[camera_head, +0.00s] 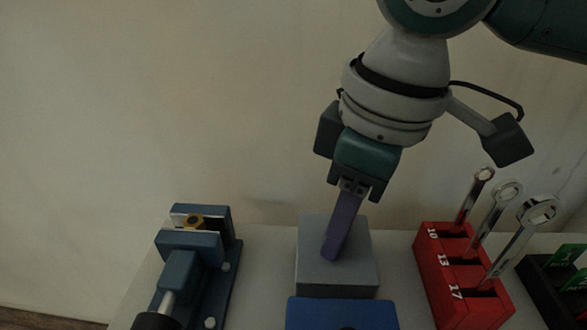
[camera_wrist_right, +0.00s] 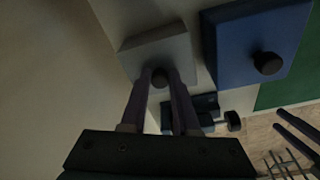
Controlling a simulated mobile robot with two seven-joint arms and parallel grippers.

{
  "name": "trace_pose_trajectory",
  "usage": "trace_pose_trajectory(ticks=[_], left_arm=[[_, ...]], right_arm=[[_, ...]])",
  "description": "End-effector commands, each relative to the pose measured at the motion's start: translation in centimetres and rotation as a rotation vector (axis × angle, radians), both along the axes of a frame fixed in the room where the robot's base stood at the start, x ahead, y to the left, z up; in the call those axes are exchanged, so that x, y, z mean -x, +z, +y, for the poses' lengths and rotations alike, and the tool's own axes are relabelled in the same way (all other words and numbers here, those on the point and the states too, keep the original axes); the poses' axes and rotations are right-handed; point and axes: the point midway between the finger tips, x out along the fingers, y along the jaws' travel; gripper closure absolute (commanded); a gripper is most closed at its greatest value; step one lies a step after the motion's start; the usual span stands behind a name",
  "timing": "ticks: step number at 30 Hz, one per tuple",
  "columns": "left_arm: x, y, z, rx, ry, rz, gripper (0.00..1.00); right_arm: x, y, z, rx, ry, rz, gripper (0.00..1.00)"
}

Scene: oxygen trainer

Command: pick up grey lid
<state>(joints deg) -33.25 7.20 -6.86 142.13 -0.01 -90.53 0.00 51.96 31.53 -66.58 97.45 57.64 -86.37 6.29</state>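The grey lid (camera_head: 311,244) sits on top of a grey box, behind a blue box at the front of the table. In the right wrist view the grey lid (camera_wrist_right: 146,57) has a dark round knob (camera_wrist_right: 160,77) on it. My right gripper (camera_head: 333,255) points down over the lid, with its purple fingers reaching its top. In the right wrist view the fingertips (camera_wrist_right: 161,83) stand on both sides of the knob. I cannot tell whether they press on it. In the head view the fingers overlap and hide the knob.
A blue lid (camera_head: 340,313) with a dark knob is just in front. A red holder (camera_head: 458,268) with several wrenches stands right, a dark holder with green parts (camera_head: 565,275) beyond it. A blue vise (camera_head: 196,260) holding a brass nut stands left. A wall is behind.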

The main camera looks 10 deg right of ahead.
Motion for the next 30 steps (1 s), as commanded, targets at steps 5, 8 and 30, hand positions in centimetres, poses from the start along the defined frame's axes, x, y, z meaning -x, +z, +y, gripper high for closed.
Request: trace_pose_trajectory(ticks=[5,8,30], left_arm=[[0.0,0.0,0.0,0.001,0.001,0.000,0.39],[0.0,0.0,-0.1,0.004,0.002,0.001,0.39],[0.0,0.6,-0.2,0.008,0.005,0.001,0.39]], right_arm=[[0.0,0.0,0.0,0.000,0.000,0.000,0.93],[0.0,0.0,0.0,0.000,0.000,0.000,1.00],[-0.1,2.8,0.0,-0.002,0.000,-0.004,1.00]])
